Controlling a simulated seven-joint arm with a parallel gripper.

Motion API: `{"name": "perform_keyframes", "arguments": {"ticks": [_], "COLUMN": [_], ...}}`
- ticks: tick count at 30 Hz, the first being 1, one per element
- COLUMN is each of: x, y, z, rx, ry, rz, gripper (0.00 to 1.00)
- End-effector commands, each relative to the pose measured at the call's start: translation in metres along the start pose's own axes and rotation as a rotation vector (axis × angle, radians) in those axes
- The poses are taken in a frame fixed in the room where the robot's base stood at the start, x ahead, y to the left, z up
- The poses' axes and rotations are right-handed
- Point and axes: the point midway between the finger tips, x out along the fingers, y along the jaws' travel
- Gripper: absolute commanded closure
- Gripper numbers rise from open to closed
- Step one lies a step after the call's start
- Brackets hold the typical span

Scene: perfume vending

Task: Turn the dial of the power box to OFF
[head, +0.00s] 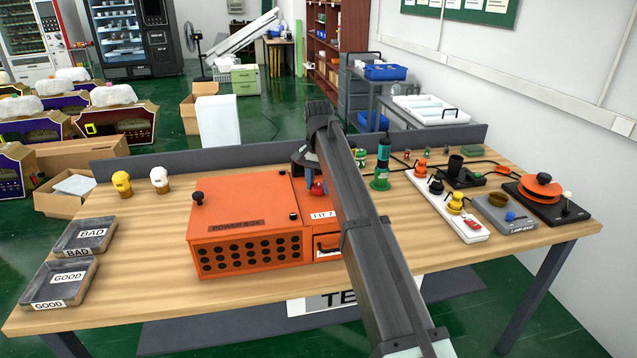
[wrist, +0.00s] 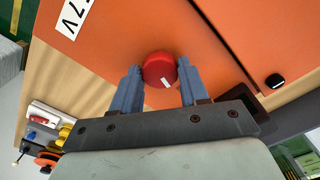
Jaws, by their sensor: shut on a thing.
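The power box (head: 240,214) is a large orange box with a "POWER BOX" label, standing mid-table; its orange top fills much of the wrist view (wrist: 225,30). Its red dial (head: 318,188) sits on top and shows in the wrist view (wrist: 158,68) with a short white mark toward the gripper side. My gripper (head: 311,178) is over the dial; in the wrist view its blue-grey fingers (wrist: 158,75) stand on either side, shut on it. No ON or OFF lettering is readable around the dial. My arm hides part of the box's right side.
A black knob (head: 198,197) stands on the box's left top. Left are BAD (head: 112,224) and GOOD (head: 90,268) trays and two small bottle-like heads. Right are a green bottle (head: 381,180), a white power strip (head: 470,236) and an orange reel (head: 540,188).

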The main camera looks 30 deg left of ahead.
Motion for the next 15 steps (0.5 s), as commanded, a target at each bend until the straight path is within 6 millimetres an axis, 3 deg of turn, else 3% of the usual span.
{"name": "perform_keyframes", "arguments": {"ticks": [8,15], "x": [-0.0002,-0.0003], "y": [-0.0004,-0.0004], "z": [0.0,-0.0002], "rx": [0.0,-0.075], "ry": [0.0,0.0], "rz": [-0.001,-0.001], "gripper": [0.86,0.86]}}
